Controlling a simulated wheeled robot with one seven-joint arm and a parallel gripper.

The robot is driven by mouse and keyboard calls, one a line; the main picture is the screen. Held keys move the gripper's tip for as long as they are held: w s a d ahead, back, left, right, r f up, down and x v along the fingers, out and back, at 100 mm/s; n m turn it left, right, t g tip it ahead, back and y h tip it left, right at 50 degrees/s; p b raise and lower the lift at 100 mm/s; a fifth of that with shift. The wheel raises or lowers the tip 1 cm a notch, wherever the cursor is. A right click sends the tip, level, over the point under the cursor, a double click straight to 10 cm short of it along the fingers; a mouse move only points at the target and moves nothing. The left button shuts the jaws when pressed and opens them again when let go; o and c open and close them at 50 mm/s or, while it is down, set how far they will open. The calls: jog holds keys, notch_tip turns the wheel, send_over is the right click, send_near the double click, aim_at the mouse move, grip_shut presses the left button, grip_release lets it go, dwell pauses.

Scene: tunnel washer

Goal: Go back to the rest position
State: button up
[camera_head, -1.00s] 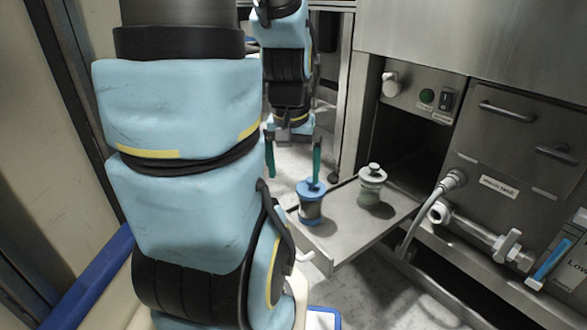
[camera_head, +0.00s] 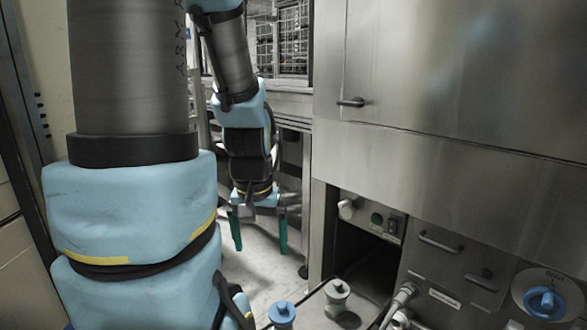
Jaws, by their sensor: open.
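My gripper (camera_head: 260,238) hangs pointing down at the end of my blue arm, left of the steel washer. Its two teal fingers are apart with nothing between them. A blue-topped container (camera_head: 282,314) stands at the bottom edge, lower than the gripper and cut off by the frame. A container with a pale greenish top (camera_head: 337,289) stands to its right on the pull-out shelf (camera_head: 372,307). The gripper is clear of both.
The steel washer front (camera_head: 440,190) fills the right side, with a dark opening (camera_head: 365,245) behind the shelf. A blue dial (camera_head: 545,302) and drawer handles (camera_head: 440,243) sit lower right. Wire racks (camera_head: 279,42) stand at the back. Bare floor shows below the gripper.

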notch_tip(320, 180, up, 20)
jog(key=p, duration=1.7)
jog(key=shift+f, duration=0.25)
